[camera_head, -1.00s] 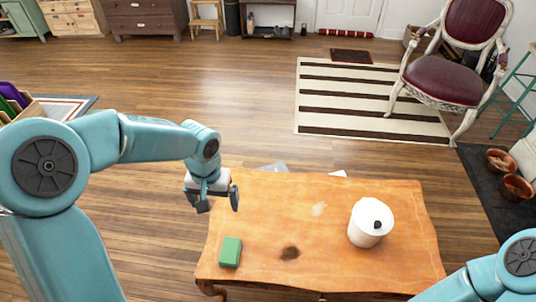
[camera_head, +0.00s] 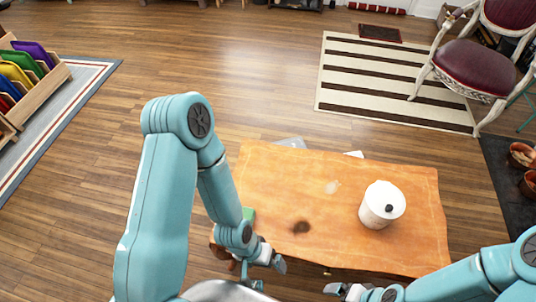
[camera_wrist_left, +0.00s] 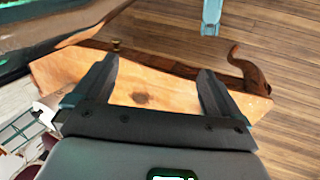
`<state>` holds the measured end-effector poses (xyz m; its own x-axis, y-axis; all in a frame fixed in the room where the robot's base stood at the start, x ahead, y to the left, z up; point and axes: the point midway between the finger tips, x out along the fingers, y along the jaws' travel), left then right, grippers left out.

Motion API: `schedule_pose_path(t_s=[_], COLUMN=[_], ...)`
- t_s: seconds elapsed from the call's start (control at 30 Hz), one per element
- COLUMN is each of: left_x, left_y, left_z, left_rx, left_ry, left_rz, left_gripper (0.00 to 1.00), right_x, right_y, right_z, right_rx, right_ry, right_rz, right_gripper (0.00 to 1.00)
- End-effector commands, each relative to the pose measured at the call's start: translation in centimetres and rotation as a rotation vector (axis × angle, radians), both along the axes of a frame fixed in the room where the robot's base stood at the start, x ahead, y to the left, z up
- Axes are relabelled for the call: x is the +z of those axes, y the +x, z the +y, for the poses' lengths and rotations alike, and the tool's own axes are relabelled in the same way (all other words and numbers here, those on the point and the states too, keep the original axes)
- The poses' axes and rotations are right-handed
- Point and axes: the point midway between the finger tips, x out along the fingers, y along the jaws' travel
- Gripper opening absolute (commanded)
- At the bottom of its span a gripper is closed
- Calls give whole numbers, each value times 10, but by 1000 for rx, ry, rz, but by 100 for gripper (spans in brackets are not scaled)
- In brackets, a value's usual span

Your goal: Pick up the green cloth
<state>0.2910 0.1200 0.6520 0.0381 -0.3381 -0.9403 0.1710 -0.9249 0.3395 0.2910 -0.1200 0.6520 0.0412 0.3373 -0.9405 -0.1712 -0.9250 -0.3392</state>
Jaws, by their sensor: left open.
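The green cloth (camera_head: 249,214) is a small green block-like piece on the left part of the wooden table (camera_head: 310,180). In the head view my left arm covers most of it. My left gripper (camera_head: 268,273) is open and empty at the table's front-left edge, nearer to me than the cloth and apart from it. In the left wrist view its two fingers (camera_wrist_left: 158,68) are spread, with the table and its dark spot between them; I cannot make out the cloth there. My right gripper (camera_head: 338,289) is low at the table's front edge; its jaws are unclear.
A white canister (camera_head: 382,204) with a dark knob stands on the table's right side. A dark spot (camera_head: 301,227) and a pale patch mark the tabletop. A red chair (camera_head: 475,65) and striped rug (camera_head: 390,80) lie beyond. A rack of coloured items (camera_head: 30,75) is at left.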

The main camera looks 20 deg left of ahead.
Motion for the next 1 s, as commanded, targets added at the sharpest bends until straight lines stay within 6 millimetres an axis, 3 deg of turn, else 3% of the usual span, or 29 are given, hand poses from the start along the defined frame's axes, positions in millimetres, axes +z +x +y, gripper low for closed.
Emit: schedule_pose_path(t_s=[0.17,0.27,0.4,0.5,0.63,0.73,1.0], left_x=[-30,-38,-24,-6,15,14,-48], left_y=[47,87,126,138,143,142,140], left_z=[12,35,85,118,145,151,151], left_rx=[-14,-34,-24,7,48,58,55], left_ry=[-9,28,150,246,325,346,345], left_rz=[-14,-11,8,22,39,49,54], left_gripper=[99,99,99,99,99,99,99], right_x=[-56,-102,-151,-174,-186,-189,-207], right_y=[0,0,0,0,0,0,0], right_z=[0,0,0,0,0,0,0], right_rx=[0,0,0,0,0,0,0], right_ry=[0,0,0,0,0,0,0], right_rz=[0,1,1,1,0,0,0], right_gripper=[100,100,100,100,100,100,100])
